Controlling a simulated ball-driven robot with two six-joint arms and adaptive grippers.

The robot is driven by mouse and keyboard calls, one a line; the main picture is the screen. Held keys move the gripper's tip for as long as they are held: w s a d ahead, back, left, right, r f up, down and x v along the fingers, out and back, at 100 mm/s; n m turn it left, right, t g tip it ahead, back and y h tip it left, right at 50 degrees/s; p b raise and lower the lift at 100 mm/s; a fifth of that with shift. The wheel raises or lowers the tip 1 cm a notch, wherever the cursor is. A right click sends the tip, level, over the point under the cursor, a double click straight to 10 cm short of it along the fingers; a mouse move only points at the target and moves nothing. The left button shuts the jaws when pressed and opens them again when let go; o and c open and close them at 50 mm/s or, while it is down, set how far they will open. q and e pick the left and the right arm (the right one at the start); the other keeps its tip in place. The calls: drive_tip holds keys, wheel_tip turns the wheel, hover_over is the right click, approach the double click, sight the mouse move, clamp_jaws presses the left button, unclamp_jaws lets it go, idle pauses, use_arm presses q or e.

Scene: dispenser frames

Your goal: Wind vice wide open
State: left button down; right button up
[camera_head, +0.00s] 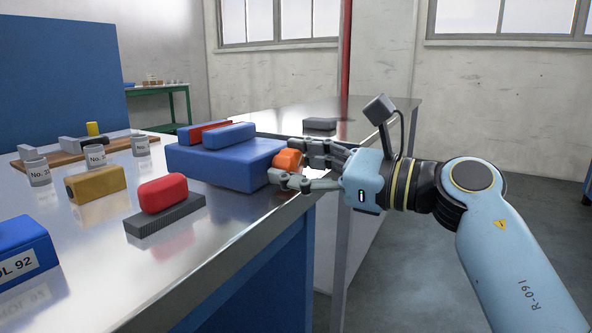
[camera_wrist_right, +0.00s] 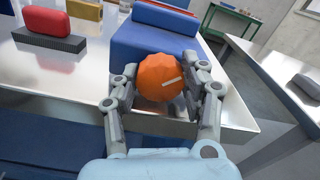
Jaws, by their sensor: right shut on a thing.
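The blue vice (camera_head: 225,162) stands on the metal bench near its right edge. On top it has two blue jaws, the nearer one (camera_head: 229,136) and the farther one (camera_head: 198,131), with a red strip between them. An orange knob (camera_head: 287,160) sits at the vice's right end. My right gripper (camera_head: 288,168) has its fingers on either side of the knob and is shut on it. In the right wrist view the knob (camera_wrist_right: 160,76) shows a white line on its face, pointing to the right and slightly up. My left gripper is not in view.
A red block (camera_head: 163,193) on a dark ribbed base, a yellow-brown block (camera_head: 96,184), several grey numbered cups (camera_head: 39,173) and a blue labelled box (camera_head: 25,252) stand left of the vice. A dark grey block (camera_head: 320,124) lies behind it. Bare bench lies in front.

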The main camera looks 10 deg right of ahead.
drive_tip(key=shift+f+n, duration=0.2)
drive_tip(key=shift+n, duration=0.4)
drive_tip(key=shift+r, duration=0.2)
drive_tip(key=o, duration=1.2)
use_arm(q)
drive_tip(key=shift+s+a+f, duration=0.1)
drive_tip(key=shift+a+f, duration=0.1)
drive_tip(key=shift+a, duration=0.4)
use_arm(e)
drive_tip(key=shift+s+d, duration=0.1)
drive_tip(key=shift+d, duration=0.05)
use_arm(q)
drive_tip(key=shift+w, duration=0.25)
use_arm(e)
drive_tip(key=v, duration=1.1)
drive_tip(key=shift+s+d, duration=0.2)
drive_tip(key=shift+d, duration=0.05)
